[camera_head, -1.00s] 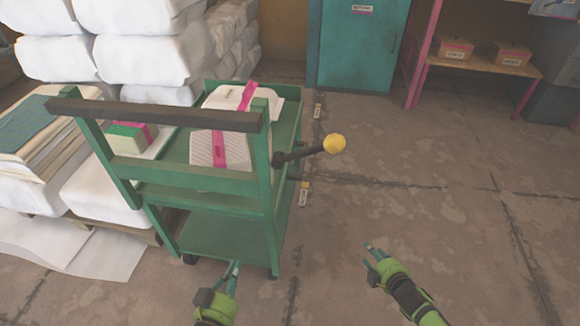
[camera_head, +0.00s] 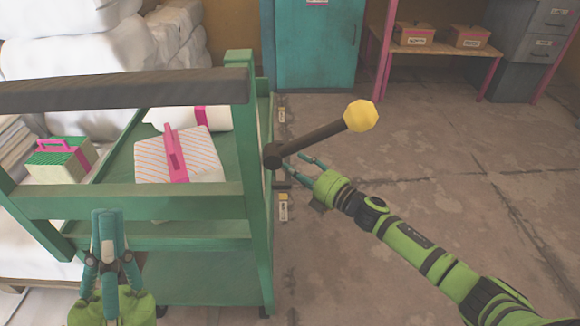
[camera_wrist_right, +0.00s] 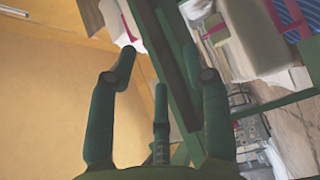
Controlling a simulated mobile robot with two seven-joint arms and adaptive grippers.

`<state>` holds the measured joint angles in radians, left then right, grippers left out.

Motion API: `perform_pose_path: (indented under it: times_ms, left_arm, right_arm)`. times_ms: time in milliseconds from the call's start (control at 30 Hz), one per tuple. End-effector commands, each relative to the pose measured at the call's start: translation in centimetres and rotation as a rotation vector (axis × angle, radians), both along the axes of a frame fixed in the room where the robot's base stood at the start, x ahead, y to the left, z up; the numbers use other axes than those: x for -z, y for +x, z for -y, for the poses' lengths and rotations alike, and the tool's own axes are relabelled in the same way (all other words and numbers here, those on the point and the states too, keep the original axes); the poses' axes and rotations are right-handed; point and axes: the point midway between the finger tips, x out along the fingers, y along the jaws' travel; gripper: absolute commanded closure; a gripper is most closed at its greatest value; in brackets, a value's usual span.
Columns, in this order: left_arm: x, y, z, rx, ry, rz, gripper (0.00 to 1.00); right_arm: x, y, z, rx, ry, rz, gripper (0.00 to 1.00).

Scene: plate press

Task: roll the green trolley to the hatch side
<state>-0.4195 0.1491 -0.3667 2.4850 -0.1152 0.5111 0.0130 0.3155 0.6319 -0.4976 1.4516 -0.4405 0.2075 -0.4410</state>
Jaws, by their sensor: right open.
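The green trolley (camera_head: 195,202) stands on the left in the head view, with a dark handle bar (camera_head: 125,88) across its near end. A dark lever with a yellow knob (camera_head: 361,115) sticks out from its right side. My right gripper (camera_head: 306,165) is open and empty, just below the lever, beside the trolley's right side; I cannot tell whether it touches. Its spread fingers show in the right wrist view (camera_wrist_right: 160,90) with green trolley frame behind them. My left gripper (camera_head: 107,213) points up below the handle bar, its fingers together and nothing seen between them.
The trolley carries a striped white bundle (camera_head: 180,157) with a pink band. White sacks (camera_head: 60,40) are stacked at the left. A teal door (camera_head: 312,45), a shelf with boxes (camera_head: 440,48) and a grey cabinet (camera_head: 535,45) stand at the back. The floor (camera_head: 460,150) at the right is clear.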

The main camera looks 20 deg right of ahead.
Motion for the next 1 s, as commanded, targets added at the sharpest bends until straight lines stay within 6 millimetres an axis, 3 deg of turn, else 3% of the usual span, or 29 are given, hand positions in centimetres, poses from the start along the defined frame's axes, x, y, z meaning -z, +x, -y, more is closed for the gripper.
perform_pose_path:
  times_ms: [200, 533, 600, 667, 1000]
  left_arm:
    - [0.2, -0.4, -0.5, -0.001, -0.027, 0.045, 1.0]
    - [0.1, -0.4, -0.6, -0.002, -0.03, 0.053, 1.0]
    - [0.1, -0.4, -0.6, -0.002, -0.03, 0.053, 1.0]
    - [0.1, -0.4, -0.6, -0.002, -0.03, 0.053, 1.0]
    - [0.0, -0.4, -0.6, -0.003, -0.029, 0.052, 1.0]
  right_arm:
    - [0.1, 2.0, -1.1, 0.001, 0.001, 0.0, 0.51]
    - [0.0, 2.3, -1.2, 0.002, 0.001, -0.002, 0.51]
    - [0.0, 2.3, -1.2, 0.002, 0.001, -0.002, 0.79]
    - [0.0, 2.3, -1.2, 0.001, 0.001, -0.002, 1.0]
    - [0.0, 2.3, -1.2, 0.002, 0.004, -0.002, 1.0]
